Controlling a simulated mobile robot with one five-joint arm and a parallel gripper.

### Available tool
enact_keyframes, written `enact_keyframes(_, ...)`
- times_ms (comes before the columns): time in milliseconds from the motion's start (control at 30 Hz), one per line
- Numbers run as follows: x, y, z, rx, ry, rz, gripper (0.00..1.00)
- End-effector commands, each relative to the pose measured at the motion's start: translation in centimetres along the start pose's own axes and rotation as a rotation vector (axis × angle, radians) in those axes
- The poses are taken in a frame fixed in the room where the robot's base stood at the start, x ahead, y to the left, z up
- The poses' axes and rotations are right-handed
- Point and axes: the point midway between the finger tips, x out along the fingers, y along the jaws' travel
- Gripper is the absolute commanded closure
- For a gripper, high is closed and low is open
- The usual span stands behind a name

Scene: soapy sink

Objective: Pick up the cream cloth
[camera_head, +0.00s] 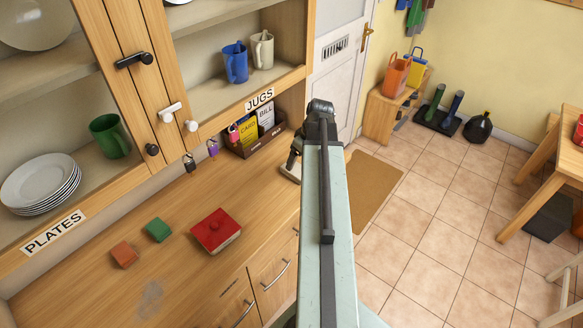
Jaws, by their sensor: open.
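I do not see a cream cloth that I can make out for sure. A small pale patch (289,174) shows at the right end of the wooden counter, just below my gripper (291,162); I cannot tell what it is. My gripper is dark, points down beside the counter's far end and is partly hidden behind my own arm. It is open, and I see nothing held in it. An orange-brown block (124,254), a green block (158,230) and a red-lidded box (216,230) sit on the counter (90,290).
A card box (258,135) stands at the back of the counter under the cupboard marked JUGS. The cupboard marked PLATES holds plates (40,183) and a green mug (110,135). The tiled floor (430,220) to the right is largely clear, with a brown mat (372,188).

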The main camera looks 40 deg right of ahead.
Motion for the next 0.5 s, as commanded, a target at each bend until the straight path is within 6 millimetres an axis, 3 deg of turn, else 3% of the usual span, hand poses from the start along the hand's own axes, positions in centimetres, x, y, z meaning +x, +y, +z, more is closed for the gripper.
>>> enact_keyframes(200,2.7,0.3,0.3,0.004,0.0,0.001,0.15)
enact_keyframes(367,2.8,0.3,0.3,0.006,0.0,0.002,0.15)
enact_keyframes(500,4.7,0.6,0.4,0.006,0.0,0.002,0.15)
